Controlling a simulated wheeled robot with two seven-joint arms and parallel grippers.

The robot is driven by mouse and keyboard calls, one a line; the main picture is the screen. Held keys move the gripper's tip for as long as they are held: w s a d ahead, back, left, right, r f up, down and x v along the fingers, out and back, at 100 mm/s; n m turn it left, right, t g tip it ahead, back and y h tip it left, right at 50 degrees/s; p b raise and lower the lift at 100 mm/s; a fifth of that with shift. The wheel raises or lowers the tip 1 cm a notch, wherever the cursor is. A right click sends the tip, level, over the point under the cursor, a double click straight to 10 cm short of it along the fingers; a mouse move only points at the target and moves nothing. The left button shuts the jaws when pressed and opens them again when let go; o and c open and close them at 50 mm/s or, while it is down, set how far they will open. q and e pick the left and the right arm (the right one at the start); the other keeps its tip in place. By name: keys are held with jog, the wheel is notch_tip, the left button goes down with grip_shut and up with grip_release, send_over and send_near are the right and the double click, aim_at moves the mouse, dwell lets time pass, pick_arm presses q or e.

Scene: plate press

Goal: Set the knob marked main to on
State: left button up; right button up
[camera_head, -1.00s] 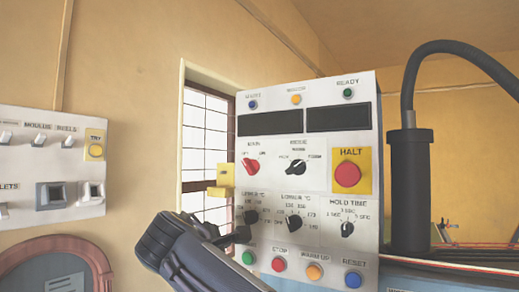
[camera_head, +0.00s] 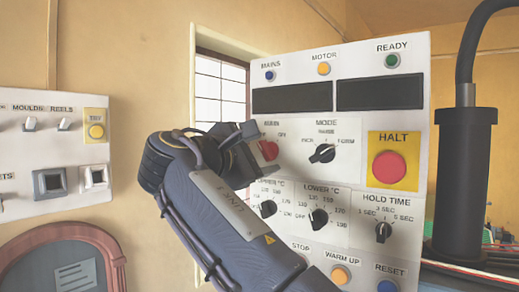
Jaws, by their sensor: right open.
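Which way the knob points is hard to tell now. My right gripper (camera_head: 252,140) is at the knob's left side, very close to it, with its jaws open. Whether it touches the knob cannot be told. My left gripper is not in view.
A black mode knob (camera_head: 322,153) is just right of the main knob. A red HALT button (camera_head: 389,167) on a yellow plate is farther right. Lower knobs and a lamp row share the panel. Another switch panel (camera_head: 50,110) hangs at the left.

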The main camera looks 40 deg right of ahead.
jog(key=shift+d+f, duration=0.1)
jog(key=shift+c, duration=0.4)
jog(key=c, duration=0.9)
jog(key=shift+m+b, duration=0.3)
jog(key=shift+w+f+m+b, duration=0.1)
jog(key=shift+m+b, duration=0.5)
jog(key=shift+m, duration=0.3)
jog(key=m+b, duration=0.1)
jog(key=m, duration=0.2)
jog(key=shift+m+b, duration=0.4)
jog(key=m+b, duration=0.1)
jog(key=m, duration=0.2)
jog(key=shift+r+m+b, duration=0.15)
jog(key=shift+m+b, duration=0.2)
jog(key=shift+m, duration=0.75)
jog(key=shift+r+m+b, duration=0.15)
jog(key=shift+m+b, duration=0.15)
jog(key=shift+m, duration=1.1)
